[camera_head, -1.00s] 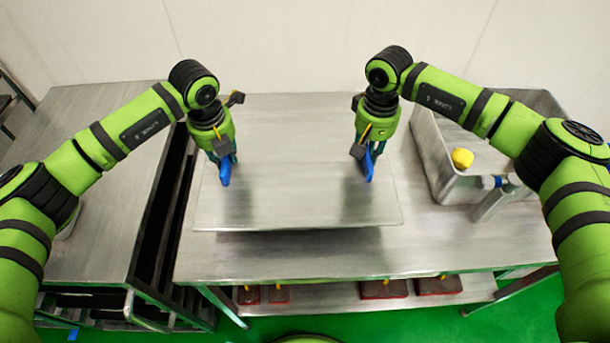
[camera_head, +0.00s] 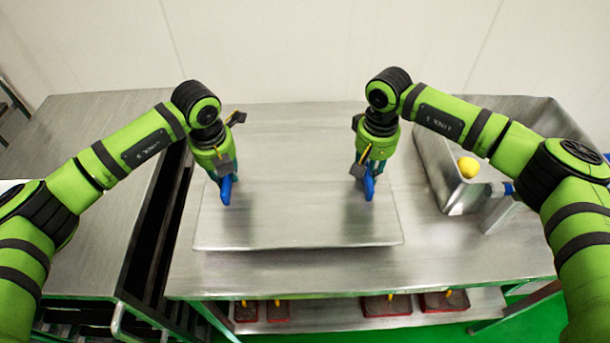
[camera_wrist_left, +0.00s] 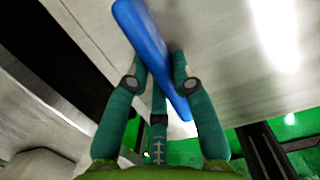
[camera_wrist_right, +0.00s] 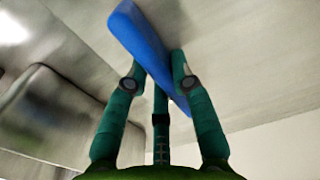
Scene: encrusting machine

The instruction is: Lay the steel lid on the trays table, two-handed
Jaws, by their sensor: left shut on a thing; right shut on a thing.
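The steel lid (camera_head: 295,215) is a wide flat plate with two blue handles. It lies level over the trays table (camera_head: 430,262), with its front edge inside the table's front edge. I cannot tell whether it touches the top. My left gripper (camera_head: 223,178) is shut on the left blue handle (camera_head: 226,191); the left wrist view shows this handle (camera_wrist_left: 145,35) between the fingers. My right gripper (camera_head: 367,172) is shut on the right blue handle (camera_head: 369,187), which also shows in the right wrist view (camera_wrist_right: 140,35).
A steel bin (camera_head: 437,170) with a yellow object (camera_head: 468,167) stands to the right of the lid. Another steel table (camera_head: 85,135) stands at the left, across a dark gap. Several red-edged trays (camera_head: 386,305) sit on the lower shelf. Bare tabletop shows in front of the lid.

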